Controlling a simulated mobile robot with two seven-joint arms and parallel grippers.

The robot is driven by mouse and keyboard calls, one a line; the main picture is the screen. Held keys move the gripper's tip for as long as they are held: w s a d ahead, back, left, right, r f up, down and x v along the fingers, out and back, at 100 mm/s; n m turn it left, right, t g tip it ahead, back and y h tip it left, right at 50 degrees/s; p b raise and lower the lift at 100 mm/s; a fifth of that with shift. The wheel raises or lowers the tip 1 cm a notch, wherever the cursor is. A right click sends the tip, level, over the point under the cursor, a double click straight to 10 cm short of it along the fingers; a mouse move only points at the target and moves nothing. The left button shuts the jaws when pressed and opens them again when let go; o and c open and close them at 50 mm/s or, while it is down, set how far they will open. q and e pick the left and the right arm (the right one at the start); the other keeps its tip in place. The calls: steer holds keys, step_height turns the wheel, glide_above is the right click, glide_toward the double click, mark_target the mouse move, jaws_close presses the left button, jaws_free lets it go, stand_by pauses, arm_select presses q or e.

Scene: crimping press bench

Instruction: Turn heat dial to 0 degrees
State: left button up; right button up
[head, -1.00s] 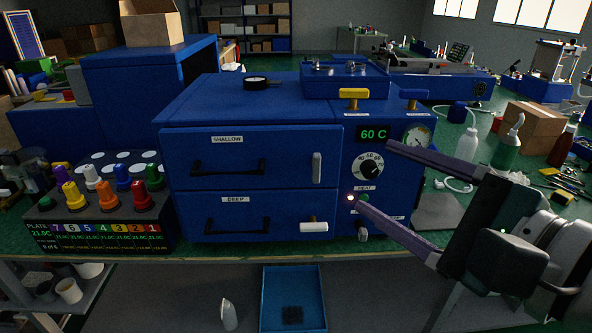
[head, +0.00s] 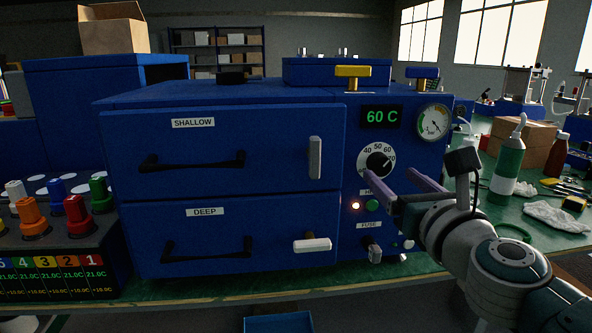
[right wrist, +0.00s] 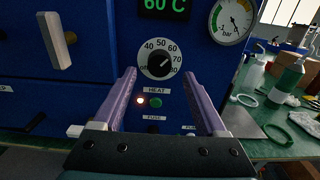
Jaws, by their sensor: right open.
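The heat dial (head: 378,163) is a black knob on a white numbered scale on the blue press panel. It also shows in the right wrist view (right wrist: 159,66), its pointer towards the upper right. The green display (head: 381,116) above it reads 60 C. My right gripper (head: 390,177) is open and empty, its purple fingers pointing at the panel around the dial's lower part. In the right wrist view the fingertips (right wrist: 158,73) lie on either side of the dial, with the knob between them. I cannot tell whether they touch the panel. My left gripper is out of view.
A lit lamp (head: 355,205) and a green button (head: 372,206) sit below the dial. A pressure gauge (head: 433,122) is at its upper right. Yellow (head: 352,75) and blue handles stand above. A green bottle (head: 507,160) stands at right.

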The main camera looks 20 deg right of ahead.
mark_target(382, 168)
steer(key=shift+b+x, duration=0.3)
steer(key=shift+x, duration=1.45)
jaws_close()
